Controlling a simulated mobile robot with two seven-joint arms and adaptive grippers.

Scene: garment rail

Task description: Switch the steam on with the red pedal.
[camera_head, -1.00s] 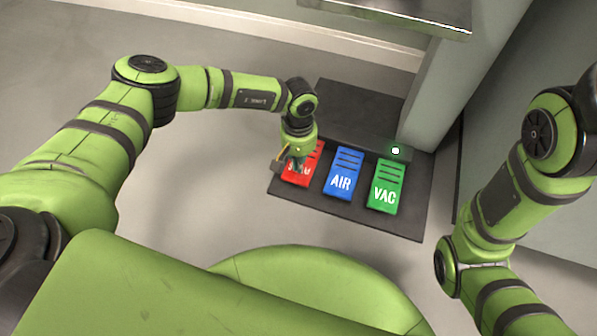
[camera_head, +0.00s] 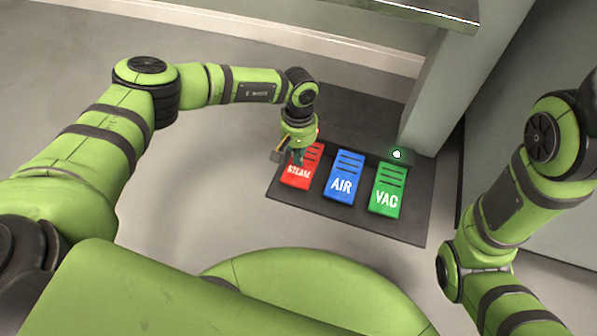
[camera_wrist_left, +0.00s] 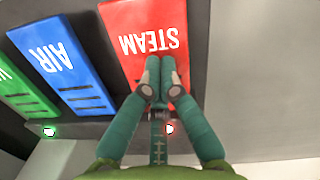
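The red pedal marked STEAM (camera_head: 298,179) is at the left end of a row of pedals on a dark floor plate. My left gripper (camera_head: 297,160) hangs over its far part and partly hides it. In the left wrist view the red pedal (camera_wrist_left: 150,35) fills the top middle, with the two green fingers of my left gripper (camera_wrist_left: 161,66) drawn together over its edge, nothing between them. I cannot tell whether the fingertips touch it. A small red light (camera_wrist_left: 169,128) glows behind the red pedal. My right gripper is out of view.
The blue AIR pedal (camera_head: 344,180) and green VAC pedal (camera_head: 387,190) stand close to the right. A lit green light (camera_head: 397,154) is behind the VAC pedal. A grey post (camera_head: 440,95) rises at the right, below a metal tabletop edge (camera_head: 420,14). The floor at left is clear.

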